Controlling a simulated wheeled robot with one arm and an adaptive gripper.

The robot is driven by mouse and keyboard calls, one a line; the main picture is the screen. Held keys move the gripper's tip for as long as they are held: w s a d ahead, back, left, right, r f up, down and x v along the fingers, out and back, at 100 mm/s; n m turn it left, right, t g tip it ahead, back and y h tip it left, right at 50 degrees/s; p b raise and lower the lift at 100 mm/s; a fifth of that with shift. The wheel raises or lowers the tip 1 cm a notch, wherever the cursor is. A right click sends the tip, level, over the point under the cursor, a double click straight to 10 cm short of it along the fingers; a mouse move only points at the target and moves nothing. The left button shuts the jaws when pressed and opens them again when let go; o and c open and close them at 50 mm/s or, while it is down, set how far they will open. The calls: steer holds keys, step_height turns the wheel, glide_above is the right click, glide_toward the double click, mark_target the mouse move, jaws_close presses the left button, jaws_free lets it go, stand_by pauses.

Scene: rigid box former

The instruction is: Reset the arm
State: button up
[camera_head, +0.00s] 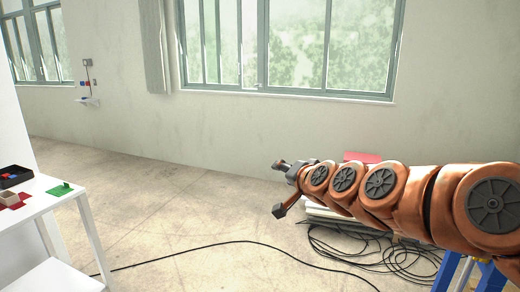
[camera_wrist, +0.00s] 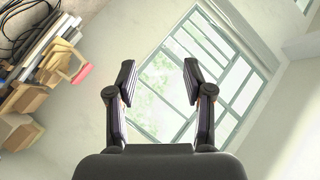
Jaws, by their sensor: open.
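My orange arm reaches in from the right side of the head view, stretched out to the left over the floor. My gripper (camera_head: 279,187) is at its left end, with its two dark fingers spread wide and nothing between them. In the wrist view my gripper (camera_wrist: 158,82) shows both fingers apart, with the window and wall behind the gap. The gripper is in free air, well to the right of the white table (camera_head: 48,200) and touching nothing that I can see.
On the white table are a black tray (camera_head: 14,180), a tan box (camera_head: 9,199) and a green piece (camera_head: 60,190). A black cable (camera_head: 210,246) crosses the floor, with coils below my arm. Stacked boards and boxes (camera_wrist: 30,95) show in the wrist view. The middle floor is mostly clear.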

steer(key=s+f+n+g+h+p, duration=0.1)
steer(key=s+f+n+g, duration=0.25)
steer(key=s+f, duration=0.45)
steer(key=s+f+n+g, duration=0.2)
steer(key=s+f+g, duration=0.2)
steer(key=s, duration=0.8)
steer(key=s+d+f+g+h, duration=0.1)
steer(key=s+d+f+g, duration=0.1)
steer(key=s, duration=0.6)
steer(key=s+d+f+g+h, duration=0.1)
steer(key=s+d+f+g, duration=0.1)
steer(key=s+d, duration=0.3)
steer(key=s+d+f+g+h, duration=0.2)
steer(key=s+d+g, duration=0.2)
steer(key=s, duration=0.7)
steer(key=shift+s+d+f+n+p, duration=0.2)
steer(key=shift+s+f+n+p, duration=0.05)
steer(key=shift+f+n+p, duration=0.15)
steer(key=shift+c, duration=1)
steer(key=shift+d, duration=0.1)
